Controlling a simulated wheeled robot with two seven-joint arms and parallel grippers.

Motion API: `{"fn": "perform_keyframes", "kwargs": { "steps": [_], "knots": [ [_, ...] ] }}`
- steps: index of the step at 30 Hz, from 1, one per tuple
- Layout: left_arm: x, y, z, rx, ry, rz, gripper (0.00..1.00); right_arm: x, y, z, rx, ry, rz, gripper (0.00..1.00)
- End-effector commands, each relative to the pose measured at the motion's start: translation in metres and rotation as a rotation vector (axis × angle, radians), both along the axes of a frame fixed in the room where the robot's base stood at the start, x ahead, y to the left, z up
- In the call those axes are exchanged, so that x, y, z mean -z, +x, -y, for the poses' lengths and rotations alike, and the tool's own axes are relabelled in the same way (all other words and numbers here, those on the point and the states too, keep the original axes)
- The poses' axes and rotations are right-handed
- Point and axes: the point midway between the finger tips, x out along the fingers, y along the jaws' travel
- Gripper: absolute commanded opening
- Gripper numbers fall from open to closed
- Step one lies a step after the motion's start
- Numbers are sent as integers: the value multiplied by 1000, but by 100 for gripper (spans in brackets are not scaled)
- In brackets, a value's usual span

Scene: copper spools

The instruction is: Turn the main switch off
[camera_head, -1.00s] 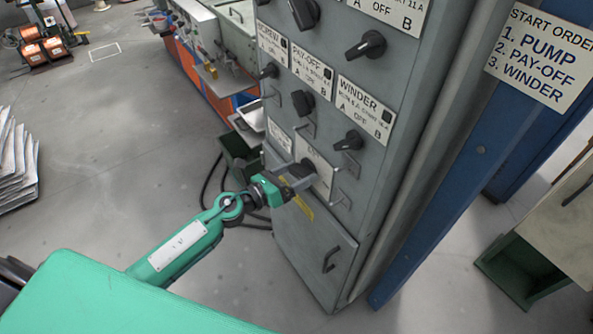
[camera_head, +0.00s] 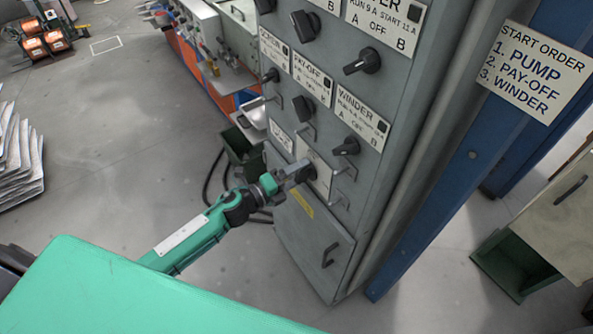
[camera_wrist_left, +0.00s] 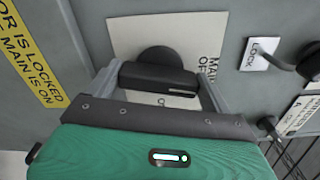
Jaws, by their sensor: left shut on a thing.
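The main switch is a black rotary knob on a pale plate low on the grey cabinet; it shows large in the left wrist view (camera_wrist_left: 157,75). The plate (camera_wrist_left: 205,35) carries partly hidden "MAIN" and "OFF" lettering. My left gripper (camera_head: 302,172) reaches the switch from the left in the head view. In the left wrist view its two grey fingers (camera_wrist_left: 158,82) stand on either side of the knob's bar and are shut on it. The bar lies nearly crosswise between the fingers. My right gripper is in neither view.
Other black rotary switches, such as the winder switch (camera_head: 346,147), sit above on the cabinet (camera_head: 310,240). Small metal brackets stick out beside them. A yellow label (camera_wrist_left: 30,55) says the door is locked when main is on. Open floor (camera_head: 110,150) lies to the left.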

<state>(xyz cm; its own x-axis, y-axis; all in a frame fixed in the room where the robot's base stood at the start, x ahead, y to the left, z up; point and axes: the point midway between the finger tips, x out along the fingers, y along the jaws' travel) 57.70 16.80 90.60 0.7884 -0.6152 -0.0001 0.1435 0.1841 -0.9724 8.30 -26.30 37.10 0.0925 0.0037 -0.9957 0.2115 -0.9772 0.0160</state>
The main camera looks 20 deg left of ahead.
Motion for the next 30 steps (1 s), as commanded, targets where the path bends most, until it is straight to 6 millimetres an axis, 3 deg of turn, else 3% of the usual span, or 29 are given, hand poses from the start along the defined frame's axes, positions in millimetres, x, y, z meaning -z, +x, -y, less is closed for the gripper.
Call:
{"fn": "perform_keyframes", "kwargs": {
  "steps": [12, 30],
  "knots": [
    [1, 1, -1, -2, -167, -131, 61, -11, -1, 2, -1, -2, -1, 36],
    [2, 0, -1, -2, -200, -157, 61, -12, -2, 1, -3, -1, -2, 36]
  ]
}}
